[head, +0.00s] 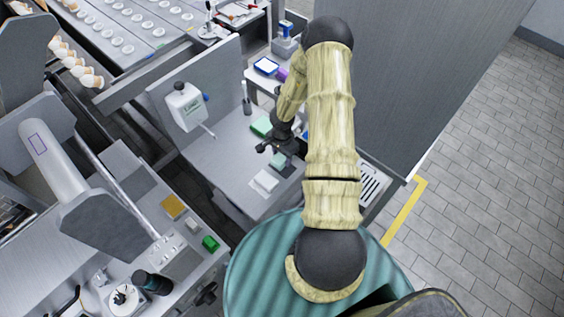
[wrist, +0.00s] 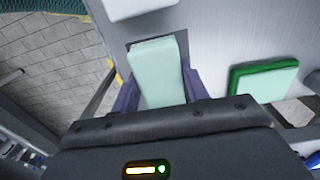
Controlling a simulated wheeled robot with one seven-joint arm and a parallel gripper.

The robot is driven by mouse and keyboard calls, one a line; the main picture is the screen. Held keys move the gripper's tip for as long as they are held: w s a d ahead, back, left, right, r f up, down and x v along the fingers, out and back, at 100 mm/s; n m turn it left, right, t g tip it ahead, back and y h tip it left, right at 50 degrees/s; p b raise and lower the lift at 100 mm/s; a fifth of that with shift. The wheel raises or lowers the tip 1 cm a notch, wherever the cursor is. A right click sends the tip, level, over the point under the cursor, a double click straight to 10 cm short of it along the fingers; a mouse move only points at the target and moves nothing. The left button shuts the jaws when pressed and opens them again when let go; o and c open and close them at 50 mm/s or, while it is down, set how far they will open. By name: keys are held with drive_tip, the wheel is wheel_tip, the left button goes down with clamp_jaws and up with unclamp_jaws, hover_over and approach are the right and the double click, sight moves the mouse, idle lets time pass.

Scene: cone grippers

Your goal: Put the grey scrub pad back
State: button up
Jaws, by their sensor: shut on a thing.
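My gripper (head: 279,147) is low over the grey work counter. It is shut on a pale grey-green scrub pad (wrist: 158,70), which shows between the dark fingers in the wrist view. The pad also shows just beyond the fingers in the head view (head: 277,159). A dark grey rectangle (head: 287,170) lies on the counter at the pad, and its edge shows behind the pad in the wrist view. I cannot tell whether the pad touches it.
A white pad (head: 264,181) lies close by on the counter (head: 225,155). A green pad (wrist: 264,80) lies on the other side. A white dispenser bottle (head: 185,106) hangs on the upright panel. A slotted white tray (head: 371,183) is at the right.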

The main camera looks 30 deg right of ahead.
sight(282, 162)
drive_tip(key=shift+f, duration=2.1)
drive_tip(key=o, duration=0.9)
drive_tip(key=shift+f, duration=0.1)
wheel_tip(282, 162, up, 12)
drive_tip(key=shift+d+r+p, duration=0.1)
drive_tip(key=shift+p, duration=0.2)
